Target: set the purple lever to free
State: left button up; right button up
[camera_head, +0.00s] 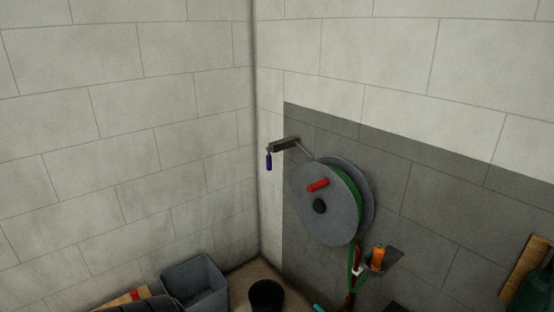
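A small purple lever (269,162) hangs downward from the left end of a dark bracket (285,144) on the right-hand wall, close to the room corner. A grey hose reel (323,205) with green hose and a red crank handle (318,185) is mounted just below and right of the bracket. A thin rod runs from the bracket toward the reel. Any marking for free beside the lever is too small to read. Neither of my grippers shows in the head view.
A grey bin (196,283) and a dark bucket (266,296) stand on the floor below, near the corner. A small holder with an orange-handled item (377,257) is on the wall below the reel. The wall around the lever is clear.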

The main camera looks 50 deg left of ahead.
aim_at(269, 148)
jog(key=u, duration=1.75)
jog(key=k+j, duration=0.1)
jog(key=j, duration=0.4)
jog(key=i+j, duration=0.1)
jog(key=j, duration=0.45)
jog(key=i+j, duration=0.1)
jog(key=j, duration=0.4)
jog(key=i+j, duration=0.1)
jog(key=j, duration=0.45)
jog(key=z, duration=0.05)
